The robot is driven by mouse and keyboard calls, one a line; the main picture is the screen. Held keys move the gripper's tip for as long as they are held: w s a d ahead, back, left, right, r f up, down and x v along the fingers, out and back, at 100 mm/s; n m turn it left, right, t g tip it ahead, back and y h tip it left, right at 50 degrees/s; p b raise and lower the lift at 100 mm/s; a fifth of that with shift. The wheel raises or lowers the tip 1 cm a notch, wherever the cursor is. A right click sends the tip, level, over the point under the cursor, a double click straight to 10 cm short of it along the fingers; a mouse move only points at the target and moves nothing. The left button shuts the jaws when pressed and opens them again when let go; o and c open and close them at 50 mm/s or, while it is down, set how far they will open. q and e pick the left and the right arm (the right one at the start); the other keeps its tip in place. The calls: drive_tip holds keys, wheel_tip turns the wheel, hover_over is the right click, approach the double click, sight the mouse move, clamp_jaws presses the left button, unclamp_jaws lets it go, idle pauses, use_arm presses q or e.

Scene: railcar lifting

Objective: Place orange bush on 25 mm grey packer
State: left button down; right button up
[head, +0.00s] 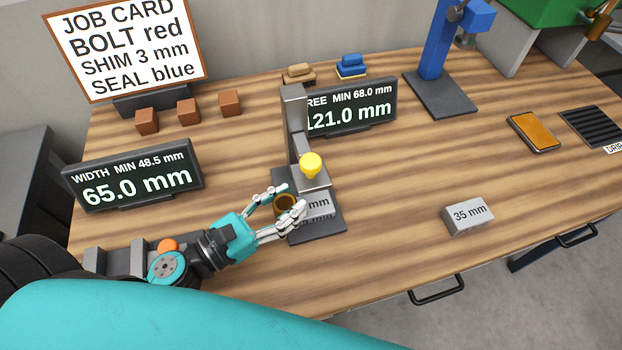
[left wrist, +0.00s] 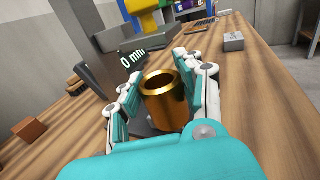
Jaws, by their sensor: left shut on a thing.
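The orange bush (head: 284,201) is a hollow, shiny orange-brown cylinder. It is held upright between the fingers of my left gripper (head: 285,207). In the left wrist view the bush (left wrist: 165,100) stands with its open top showing, a white-jointed finger (left wrist: 190,95) on each side. A grey packer (head: 319,205) sits on the dark base of the measuring stand, just right of the bush; fingers partly cover its label and only "mm" reads clearly. Whether the bush touches the packer or base, I cannot tell. My right gripper is not seen.
The stand's grey post (head: 294,110) and yellow-knobbed head (head: 311,165) rise close behind the bush. Displays read 65.0 mm (head: 135,175) and 121.0 mm (head: 350,108). A 35 mm packer (head: 468,215) lies to the right. Brown blocks (head: 188,110) stand at back left. The table between stand and 35 mm packer is clear.

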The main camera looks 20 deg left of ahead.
use_arm(q)
drive_tip(key=shift+p+x, duration=0.3)
drive_tip(key=shift+x, duration=0.65)
drive_tip(key=x, duration=0.1)
drive_tip(key=p+x, duration=0.2)
drive_tip(key=x, duration=0.1)
drive_tip(key=shift+r, duration=0.3)
drive_tip(key=shift+w+f, duration=0.1)
drive_tip(key=shift+f, duration=0.95)
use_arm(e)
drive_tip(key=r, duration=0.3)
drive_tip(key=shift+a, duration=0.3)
use_arm(q)
drive_tip(key=shift+s, duration=0.2)
drive_tip(key=shift+f+b, duration=0.15)
drive_tip(key=shift+b, duration=0.15)
drive_tip(key=c, duration=0.9)
unclamp_jaws()
drive_tip(key=shift+o, duration=0.2)
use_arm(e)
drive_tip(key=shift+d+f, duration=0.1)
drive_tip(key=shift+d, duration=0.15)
